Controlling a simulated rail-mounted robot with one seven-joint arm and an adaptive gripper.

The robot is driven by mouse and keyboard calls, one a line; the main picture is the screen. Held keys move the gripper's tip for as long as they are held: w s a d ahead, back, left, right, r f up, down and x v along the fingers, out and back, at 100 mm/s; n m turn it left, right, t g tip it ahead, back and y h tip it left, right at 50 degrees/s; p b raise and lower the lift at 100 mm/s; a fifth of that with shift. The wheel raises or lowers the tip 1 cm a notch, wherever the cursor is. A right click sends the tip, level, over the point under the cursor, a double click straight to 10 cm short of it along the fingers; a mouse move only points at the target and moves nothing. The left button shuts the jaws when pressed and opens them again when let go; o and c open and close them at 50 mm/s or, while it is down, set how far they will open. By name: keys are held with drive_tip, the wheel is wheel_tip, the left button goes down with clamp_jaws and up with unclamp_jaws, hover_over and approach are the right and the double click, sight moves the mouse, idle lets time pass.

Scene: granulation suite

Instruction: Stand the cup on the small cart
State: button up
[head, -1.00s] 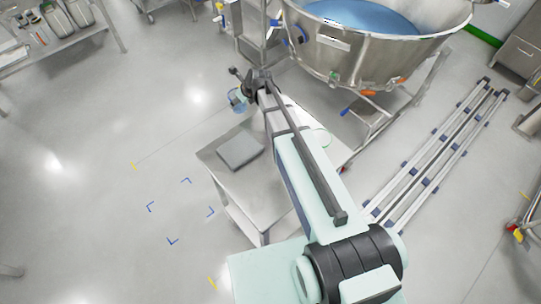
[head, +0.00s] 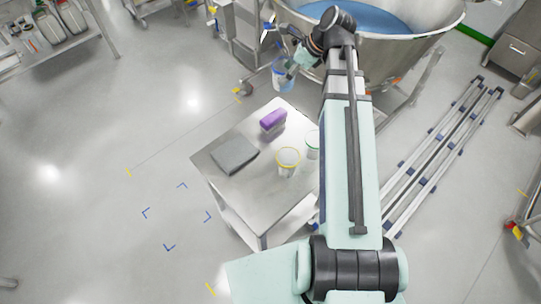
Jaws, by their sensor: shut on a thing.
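My gripper (head: 291,69) is shut on a clear bluish cup (head: 278,79). It holds the cup in the air beyond the far end of a steel-topped table (head: 220,183), near the big steel bowl. The cup looks roughly upright. A wheeled steel frame (head: 243,60) stands just left of the cup; I cannot tell whether this or the table is the small cart. The fingertips are small and partly hidden by the cup and wrist.
The table holds a grey flat pad (head: 234,154), a purple block (head: 272,121), a yellow-rimmed container (head: 288,163) and a green-rimmed container (head: 312,145). The large steel bowl (head: 405,58) stands close behind my arm. Open floor lies left.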

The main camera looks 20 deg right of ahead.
drive_tip(key=s+a+r+n+g+y, duration=0.1)
drive_tip(key=s+a+r+n+g, duration=0.15)
drive_tip(key=s+n, duration=0.5)
drive_tip(key=g+b, duration=0.2)
drive_tip(key=b, duration=0.2)
hover_over(285, 145)
drive_tip(key=shift+m+t, duration=0.25)
drive_tip(key=shift+f, duration=10.45)
drive_tip(key=o, duration=1.3)
drive_tip(key=shift+f, duration=0.1)
drive_tip(key=shift+c, duration=0.2)
drive_tip(key=b+v, duration=0.2)
drive_tip(key=v, duration=1)
